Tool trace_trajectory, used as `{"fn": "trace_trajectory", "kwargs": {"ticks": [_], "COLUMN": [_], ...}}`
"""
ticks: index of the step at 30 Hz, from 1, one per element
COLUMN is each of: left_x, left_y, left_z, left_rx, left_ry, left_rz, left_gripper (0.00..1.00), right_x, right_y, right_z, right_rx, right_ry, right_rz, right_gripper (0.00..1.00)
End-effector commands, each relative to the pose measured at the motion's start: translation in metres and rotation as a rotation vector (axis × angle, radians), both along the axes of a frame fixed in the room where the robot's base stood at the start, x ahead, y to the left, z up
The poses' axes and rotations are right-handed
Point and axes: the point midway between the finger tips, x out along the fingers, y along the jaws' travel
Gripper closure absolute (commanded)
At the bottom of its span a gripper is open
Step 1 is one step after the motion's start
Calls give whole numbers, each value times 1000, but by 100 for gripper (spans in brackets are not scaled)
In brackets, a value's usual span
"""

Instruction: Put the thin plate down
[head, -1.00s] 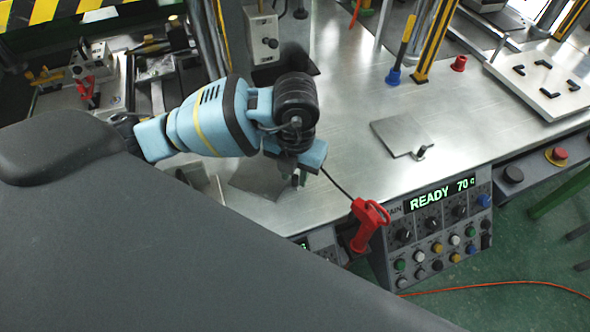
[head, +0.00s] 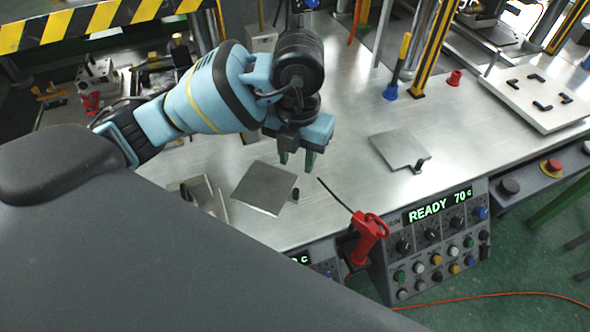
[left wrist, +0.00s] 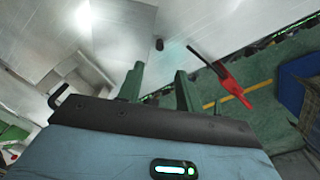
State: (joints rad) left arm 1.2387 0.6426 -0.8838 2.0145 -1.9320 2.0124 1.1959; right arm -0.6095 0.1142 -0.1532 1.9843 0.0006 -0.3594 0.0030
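A thin square metal plate (head: 265,188) lies on the steel table (head: 345,120), with a small black knob at its right corner. My left gripper (head: 297,162) is just above and behind the plate in the head view, fingers pointing down. In the left wrist view its two green fingers (left wrist: 160,88) stand apart with nothing between them. A second thin plate (head: 400,149) with a black knob lies farther right on the table. My right gripper is not in view.
A red-handled tool (head: 367,238) with a thin dark rod stands at the front edge beside the control panel (head: 436,238). Metal pieces (head: 204,193) lie left of the plate. A white board (head: 538,98) with black corner brackets is at right. Table between the plates is clear.

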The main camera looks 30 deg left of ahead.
Motion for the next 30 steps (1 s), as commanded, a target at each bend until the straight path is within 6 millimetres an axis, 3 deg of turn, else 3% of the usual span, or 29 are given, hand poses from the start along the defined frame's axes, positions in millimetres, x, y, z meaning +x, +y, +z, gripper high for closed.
{"fn": "trace_trajectory", "kwargs": {"ticks": [1, 6, 30], "left_x": [1, 0, 0], "left_y": [0, 0, 0], "left_z": [11, 22, 23], "left_rx": [2, 1, 1], "left_ry": [-7, -3, 0], "left_rz": [1, 1, 1], "left_gripper": [64, 64, 64], "right_x": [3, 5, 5], "right_y": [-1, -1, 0], "right_z": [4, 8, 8], "right_rx": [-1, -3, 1], "right_ry": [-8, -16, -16], "right_rz": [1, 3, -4], "right_gripper": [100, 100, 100]}}
